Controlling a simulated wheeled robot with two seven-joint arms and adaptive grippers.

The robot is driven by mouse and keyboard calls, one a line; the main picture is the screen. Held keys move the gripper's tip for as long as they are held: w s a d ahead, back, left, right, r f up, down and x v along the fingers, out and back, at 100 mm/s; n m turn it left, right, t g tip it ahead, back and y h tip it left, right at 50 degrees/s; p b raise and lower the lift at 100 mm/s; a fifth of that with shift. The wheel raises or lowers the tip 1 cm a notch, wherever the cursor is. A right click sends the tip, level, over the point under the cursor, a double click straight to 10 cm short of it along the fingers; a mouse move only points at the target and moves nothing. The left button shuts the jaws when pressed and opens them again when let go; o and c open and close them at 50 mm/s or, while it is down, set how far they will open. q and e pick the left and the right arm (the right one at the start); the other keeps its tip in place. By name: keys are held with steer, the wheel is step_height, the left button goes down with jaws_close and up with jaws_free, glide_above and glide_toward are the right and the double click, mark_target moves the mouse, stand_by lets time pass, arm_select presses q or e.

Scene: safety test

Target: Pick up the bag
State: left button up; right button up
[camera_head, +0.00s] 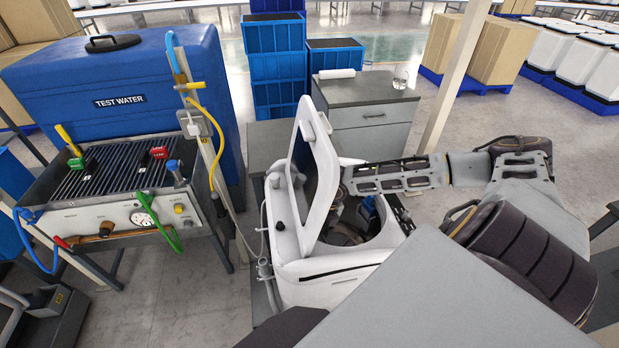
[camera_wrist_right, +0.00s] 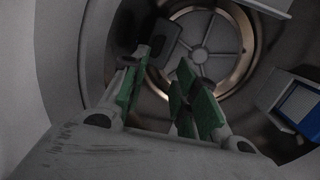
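I cannot make out a clear bag in either view. The white machine (camera_head: 315,268) stands at the centre with its lid (camera_head: 317,180) raised. My right arm reaches over its rim into the round opening. In the right wrist view, my right gripper (camera_wrist_right: 160,94) is inside the dark drum, its green-padded fingers apart with nothing visibly held between them. A blue and white object (camera_wrist_right: 298,103) lies to the right of the fingers, apart from them. I cannot tell whether it is the bag. My left gripper is out of view.
A grey cabinet (camera_head: 365,112) stands behind the machine. A blue water tank (camera_head: 125,85) and a test bench (camera_head: 130,217) with hoses stand at left. A pale post (camera_head: 455,75) rises behind my right arm. Open floor (camera_head: 190,300) lies front left.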

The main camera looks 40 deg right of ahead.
steer(key=shift+w+a+f, duration=0.15)
steer(key=shift+a+f, duration=0.05)
steer(key=shift+f, duration=1.2)
steer(key=shift+w+a+f, duration=0.15)
steer(key=shift+w+f, duration=0.05)
steer(key=shift+f, duration=1.25)
steer(key=shift+w+a+f, duration=0.15)
steer(key=shift+a+f, duration=0.05)
steer(key=shift+f, duration=1.2)
steer(key=shift+f, duration=0.1)
steer(key=shift+w+a+f, duration=0.1)
steer(key=shift+a+f, duration=0.05)
steer(key=shift+f, duration=0.65)
steer(key=shift+w+a+f, duration=0.15)
steer(key=shift+f, duration=0.7)
steer(key=shift+w+a+f, duration=0.1)
steer(key=shift+a+f, duration=0.05)
steer(key=shift+f, duration=0.65)
steer(key=shift+c, duration=0.5)
jaws_close()
steer(key=shift+a+r, duration=0.1)
